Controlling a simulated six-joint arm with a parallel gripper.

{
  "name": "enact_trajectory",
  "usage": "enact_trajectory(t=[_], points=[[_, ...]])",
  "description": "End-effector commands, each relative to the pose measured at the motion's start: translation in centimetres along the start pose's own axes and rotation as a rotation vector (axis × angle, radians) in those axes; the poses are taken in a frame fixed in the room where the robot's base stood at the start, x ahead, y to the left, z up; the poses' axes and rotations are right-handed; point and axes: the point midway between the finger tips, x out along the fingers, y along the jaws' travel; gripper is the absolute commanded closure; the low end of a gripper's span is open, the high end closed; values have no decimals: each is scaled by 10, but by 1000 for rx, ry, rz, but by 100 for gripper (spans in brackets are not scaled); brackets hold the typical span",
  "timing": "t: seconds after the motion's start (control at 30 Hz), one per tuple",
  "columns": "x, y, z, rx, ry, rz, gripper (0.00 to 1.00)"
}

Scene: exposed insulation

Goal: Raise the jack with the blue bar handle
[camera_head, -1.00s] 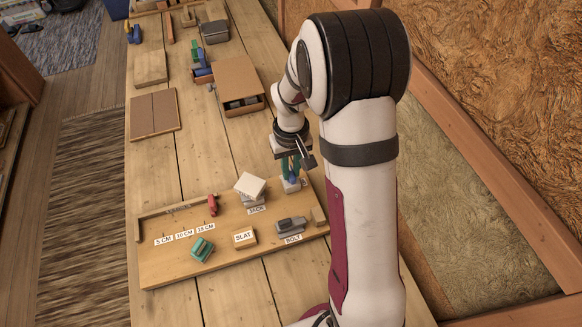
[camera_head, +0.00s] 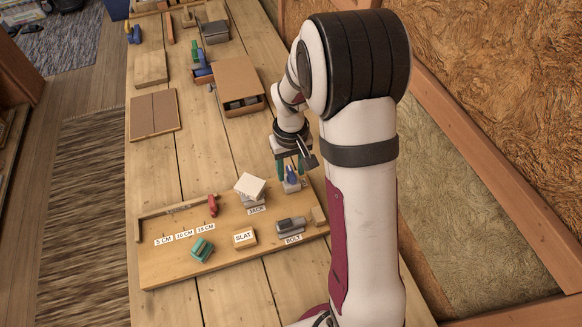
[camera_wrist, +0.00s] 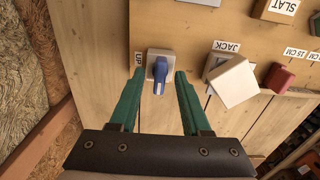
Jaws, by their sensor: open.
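The blue bar handle (camera_head: 291,175) stands on a small pale base at the right of the wooden board, next to a label. In the wrist view the handle (camera_wrist: 160,75) sits beside a label reading UP. My gripper (camera_head: 291,166) is open, its green fingers (camera_wrist: 160,80) on either side of the handle with gaps showing. The jack (camera_head: 250,186) is left of the handle, a tilted-looking white plate over a grey body behind the JACK label. The jack's plate (camera_wrist: 232,82) also shows in the wrist view.
The wooden board (camera_head: 170,260) carries a red piece (camera_head: 212,205) by the CM labels, a green block (camera_head: 202,249), a slat block (camera_head: 244,238) and a grey bolt piece (camera_head: 290,225). A cardboard-coloured box (camera_head: 235,78) stands farther back. Bare planks lie between.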

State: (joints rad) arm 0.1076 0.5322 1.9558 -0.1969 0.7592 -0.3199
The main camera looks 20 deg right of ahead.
Motion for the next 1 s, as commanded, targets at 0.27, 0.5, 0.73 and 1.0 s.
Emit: enact_trajectory(t=[0.27,0.5,0.73,1.0], points=[[-34,0,-1,1,5,1,52],[-112,0,-1,1,6,1,52],[-153,0,0,0,1,1,52],[-158,0,0,0,0,0,52]])
